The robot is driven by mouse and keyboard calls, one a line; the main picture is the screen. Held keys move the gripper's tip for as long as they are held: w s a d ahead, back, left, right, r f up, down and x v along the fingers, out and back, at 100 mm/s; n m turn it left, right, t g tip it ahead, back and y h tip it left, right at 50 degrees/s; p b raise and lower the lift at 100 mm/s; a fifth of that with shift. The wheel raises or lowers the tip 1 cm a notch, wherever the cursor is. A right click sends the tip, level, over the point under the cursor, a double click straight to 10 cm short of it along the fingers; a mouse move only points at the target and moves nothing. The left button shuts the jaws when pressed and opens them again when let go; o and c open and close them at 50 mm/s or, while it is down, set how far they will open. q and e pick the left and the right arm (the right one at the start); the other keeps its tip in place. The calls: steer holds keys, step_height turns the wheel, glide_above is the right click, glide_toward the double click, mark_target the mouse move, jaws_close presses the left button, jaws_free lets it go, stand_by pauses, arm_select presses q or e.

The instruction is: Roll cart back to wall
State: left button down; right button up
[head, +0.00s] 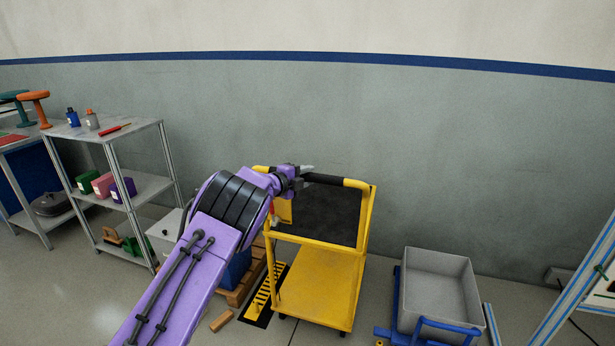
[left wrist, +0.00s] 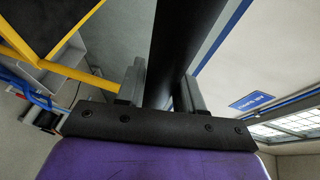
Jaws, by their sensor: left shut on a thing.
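A yellow cart (head: 345,256) with a black top mat and a lower yellow shelf stands near the grey wall (head: 430,150). Its black handle bar (head: 324,179) runs along the top of the yellow frame. My left gripper (head: 303,172) is at the left part of this handle and shut on it. In the left wrist view the dark handle (left wrist: 180,55) passes between the two grey fingers of the left gripper (left wrist: 165,92). The cart's yellow frame (left wrist: 85,68) shows at left there. My purple left arm hides part of the cart's left side. My right gripper is not in view.
A grey bin (head: 437,282) on a blue cart stands right of the yellow cart. A metal shelf (head: 140,190) with small boxes and bottles is at left.

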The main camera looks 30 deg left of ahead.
arm_select(q)
steer(key=shift+r, duration=0.25)
steer(key=c, duration=1)
jaws_free()
steer(key=shift+w, duration=0.1)
steer(key=shift+o, duration=1)
steer(key=shift+w+f, duration=0.2)
steer(key=b+v, duration=0.1)
steer(key=v, duration=0.9)
steer(key=shift+s+b, duration=0.3)
steer(key=shift+b, duration=0.1)
steer(key=shift+a, duration=0.1)
